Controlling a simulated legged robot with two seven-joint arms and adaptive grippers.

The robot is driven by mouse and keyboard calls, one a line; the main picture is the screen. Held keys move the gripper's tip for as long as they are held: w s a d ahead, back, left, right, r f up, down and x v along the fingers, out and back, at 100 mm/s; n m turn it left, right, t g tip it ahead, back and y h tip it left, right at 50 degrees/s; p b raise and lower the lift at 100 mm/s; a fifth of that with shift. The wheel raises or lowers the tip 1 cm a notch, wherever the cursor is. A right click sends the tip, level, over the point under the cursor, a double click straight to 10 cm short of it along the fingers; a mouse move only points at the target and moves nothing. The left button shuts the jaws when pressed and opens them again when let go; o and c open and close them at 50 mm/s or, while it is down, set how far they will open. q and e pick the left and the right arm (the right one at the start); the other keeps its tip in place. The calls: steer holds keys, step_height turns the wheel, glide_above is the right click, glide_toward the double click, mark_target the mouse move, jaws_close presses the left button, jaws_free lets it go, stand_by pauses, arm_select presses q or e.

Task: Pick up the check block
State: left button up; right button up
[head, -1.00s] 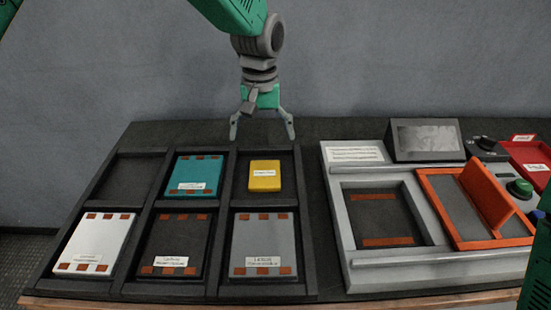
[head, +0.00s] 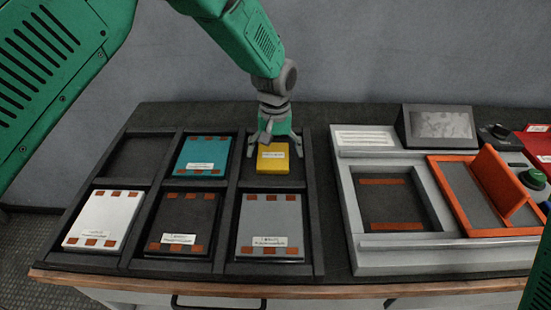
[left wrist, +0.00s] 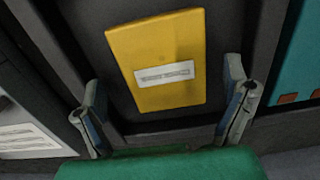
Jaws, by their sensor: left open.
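The check block is most likely the yellow block (head: 273,163) with a white label, lying in the back right compartment of the dark tray (head: 228,165). It also shows in the left wrist view (left wrist: 160,45), flat and slightly turned. My left gripper (head: 273,145) is over the back edge of that compartment, just behind the block. In the left wrist view its two fingers (left wrist: 165,115) are spread wide and empty, on either side of the block's near end. I cannot tell whether a finger touches the block. My right gripper is not in view.
The tray also holds a teal block (head: 203,155), a white block (head: 103,220), a dark block (head: 181,215) and a grey block (head: 270,215). Its back left compartment is empty. A grey fixture (head: 352,222) with an orange hinged frame (head: 437,185) stands on the right.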

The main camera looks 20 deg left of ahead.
arm_select(q)
steer(key=shift+a+f, duration=0.2)
steer(key=shift+f, duration=0.25)
steer(key=shift+a, duration=0.2)
steer(key=shift+d, duration=0.1)
steer(key=c, duration=1.4)
steer(key=shift+d, duration=0.2)
steer(key=shift+c, duration=0.9)
